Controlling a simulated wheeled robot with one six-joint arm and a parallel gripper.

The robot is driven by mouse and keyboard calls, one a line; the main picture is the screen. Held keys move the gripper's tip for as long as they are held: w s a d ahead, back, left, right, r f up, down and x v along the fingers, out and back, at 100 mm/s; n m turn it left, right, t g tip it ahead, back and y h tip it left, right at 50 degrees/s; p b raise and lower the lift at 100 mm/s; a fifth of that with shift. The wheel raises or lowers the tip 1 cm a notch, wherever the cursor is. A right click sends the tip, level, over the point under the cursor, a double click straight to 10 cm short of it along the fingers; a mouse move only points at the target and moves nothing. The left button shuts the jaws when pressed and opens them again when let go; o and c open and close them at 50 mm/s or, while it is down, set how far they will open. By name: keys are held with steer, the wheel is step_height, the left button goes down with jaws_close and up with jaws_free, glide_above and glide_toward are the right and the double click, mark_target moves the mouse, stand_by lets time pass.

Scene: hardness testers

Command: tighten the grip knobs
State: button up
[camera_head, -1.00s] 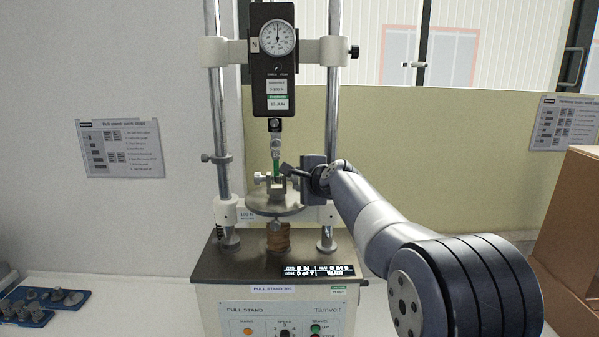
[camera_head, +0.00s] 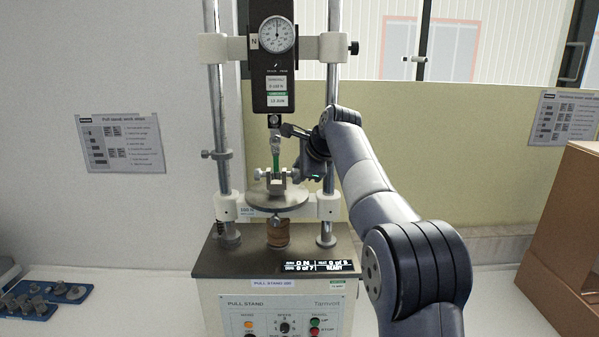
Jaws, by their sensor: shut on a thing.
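The pull stand has a small metal upper grip (camera_head: 275,143) hanging below the force gauge (camera_head: 273,60). A green strip (camera_head: 276,162) runs from it down to the lower grip (camera_head: 276,184) on the round plate (camera_head: 277,202). A silver knob (camera_head: 258,174) sticks out at the left of the lower grip; its right side also shows a small knob (camera_head: 296,174). My gripper (camera_head: 285,131) comes from the right, level with the upper grip, with its jaws shut at that grip. The small part between the jaws looks like the upper grip knob, mostly hidden by the fingers.
Two steel columns (camera_head: 222,120) flank the grips. A blue tray (camera_head: 35,302) of small metal parts lies at left. A cardboard box (camera_head: 567,230) stands at right. The bench left of the stand is mostly clear.

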steer(key=shift+g, duration=0.6)
stand_by(0.3)
steer(key=o, duration=1)
steer(key=shift+r, duration=0.1)
steer(key=v, duration=1)
steer(key=shift+s+d+r, duration=0.1)
steer(key=shift+s+r, duration=0.1)
steer(key=shift+r, duration=0.1)
steer(key=shift+c, duration=0.4)
